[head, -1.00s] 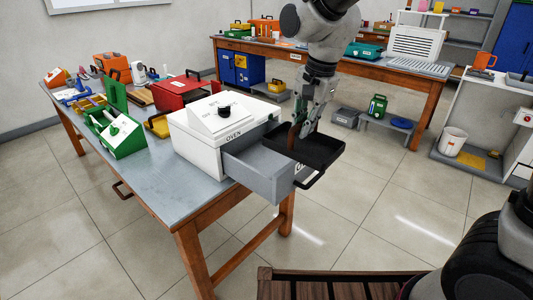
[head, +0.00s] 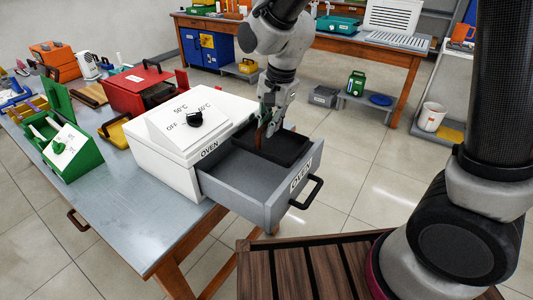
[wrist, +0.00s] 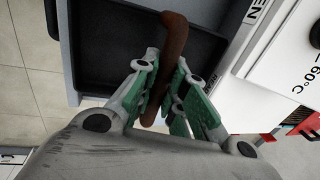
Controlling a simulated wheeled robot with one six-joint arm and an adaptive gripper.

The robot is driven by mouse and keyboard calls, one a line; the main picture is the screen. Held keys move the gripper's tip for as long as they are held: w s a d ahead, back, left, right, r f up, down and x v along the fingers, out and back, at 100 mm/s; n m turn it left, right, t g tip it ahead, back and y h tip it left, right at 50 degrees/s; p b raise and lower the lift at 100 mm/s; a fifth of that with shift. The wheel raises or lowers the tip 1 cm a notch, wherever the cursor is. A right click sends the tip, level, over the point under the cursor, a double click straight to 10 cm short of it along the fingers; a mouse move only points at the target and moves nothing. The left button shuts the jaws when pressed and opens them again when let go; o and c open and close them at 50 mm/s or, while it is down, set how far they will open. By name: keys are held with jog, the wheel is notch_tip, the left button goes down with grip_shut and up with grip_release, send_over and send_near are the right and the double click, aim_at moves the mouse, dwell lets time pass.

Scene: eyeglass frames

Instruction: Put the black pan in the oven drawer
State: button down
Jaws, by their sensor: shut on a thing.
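The black pan (head: 290,147) is at the far side of the pulled-out grey oven drawer (head: 235,197). It looks level, within or just above the drawer's walls; I cannot tell whether it touches the bottom. My gripper (head: 266,128) is above it, shut on its brown handle. In the wrist view my gripper (wrist: 164,88) has its green-padded fingers on both sides of the upright handle (wrist: 179,45), with the dark pan (wrist: 110,62) beyond. The white oven (head: 185,140) stands on the table, its dial near the top.
The drawer's black front handle (head: 307,192) sticks out past the blue-grey table (head: 130,222). A green box (head: 72,150), a red case (head: 138,88) and a yellow item (head: 115,131) lie left of and behind the oven. A dark wooden surface (head: 295,270) is in front.

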aim_at(271, 145)
notch_tip(271, 145, down, 10)
jog(key=shift+r, duration=0.1)
dwell(0.4)
jog(key=c, duration=1.5)
grip_release()
jog(key=r, duration=0.4)
jog(key=s+d+r, duration=0.1)
jog(key=r, duration=0.3)
jog(key=d+r, duration=0.1)
jog(key=r, duration=0.3)
jog(key=shift+s, duration=0.25)
jog(key=s+d+r+n, duration=0.1)
jog(key=d+r+n, duration=0.1)
jog(key=d+r, duration=0.55)
jog(key=s+d+r+n+t, duration=0.1)
jog(key=s+d+n, duration=0.1)
jog(key=s+d, duration=0.3)
jog(key=s+d+r+n+t+h, duration=0.1)
jog(key=s+d+r, duration=0.1)
jog(key=s+d, duration=0.3)
jog(key=s+d+r+n, duration=0.2)
jog(key=s+d, duration=0.3)
jog(key=d, duration=0.6)
jog(key=shift+s+r+n+t+h, duration=0.15)
jog(key=shift+s+n+t+h, duration=0.15)
jog(key=shift+s+t+h, duration=0.1)
